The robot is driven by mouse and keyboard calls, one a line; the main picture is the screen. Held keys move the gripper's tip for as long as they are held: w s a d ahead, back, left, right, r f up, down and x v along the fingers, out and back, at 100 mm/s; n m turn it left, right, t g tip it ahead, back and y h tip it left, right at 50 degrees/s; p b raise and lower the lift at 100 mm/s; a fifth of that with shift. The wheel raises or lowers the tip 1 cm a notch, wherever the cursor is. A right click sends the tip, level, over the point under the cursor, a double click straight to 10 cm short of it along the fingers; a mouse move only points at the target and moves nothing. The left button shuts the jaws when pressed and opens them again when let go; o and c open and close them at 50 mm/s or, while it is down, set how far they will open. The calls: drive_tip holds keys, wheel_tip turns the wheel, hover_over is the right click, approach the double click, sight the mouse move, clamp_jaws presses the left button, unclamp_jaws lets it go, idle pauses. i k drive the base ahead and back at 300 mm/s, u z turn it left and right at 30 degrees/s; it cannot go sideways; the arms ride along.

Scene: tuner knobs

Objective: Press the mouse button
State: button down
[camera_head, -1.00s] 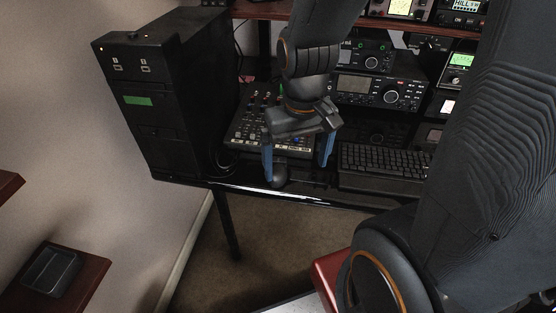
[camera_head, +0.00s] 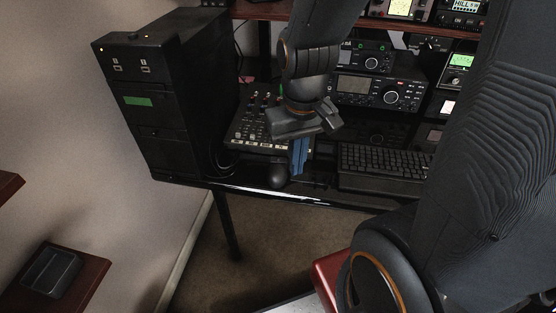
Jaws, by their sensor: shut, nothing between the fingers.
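The mouse (camera_head: 278,175) is a small dark rounded shape near the front edge of the black desk (camera_head: 300,194). My gripper (camera_head: 298,172) points down over the desk, just right of the mouse. Its two blue fingers are shut together with nothing between them. The fingertips are close beside the mouse; I cannot tell whether they touch it. The mouse's buttons are too small and dark to make out.
A mixer (camera_head: 250,126) lies behind my gripper. A keyboard (camera_head: 385,162) is to the right. A black computer tower (camera_head: 155,115) stands on the left. Radios with knobs, such as one silver-dialed unit (camera_head: 375,92), sit at the back. Carpet (camera_head: 285,240) shows below the desk edge.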

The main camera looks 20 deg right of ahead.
sight(273, 159)
drive_tip(key=u, duration=2.35)
drive_tip(key=k, duration=1.35)
drive_tip(key=z, duration=1)
drive_tip(key=i, duration=0.5)
drive_tip(key=z, duration=0.1)
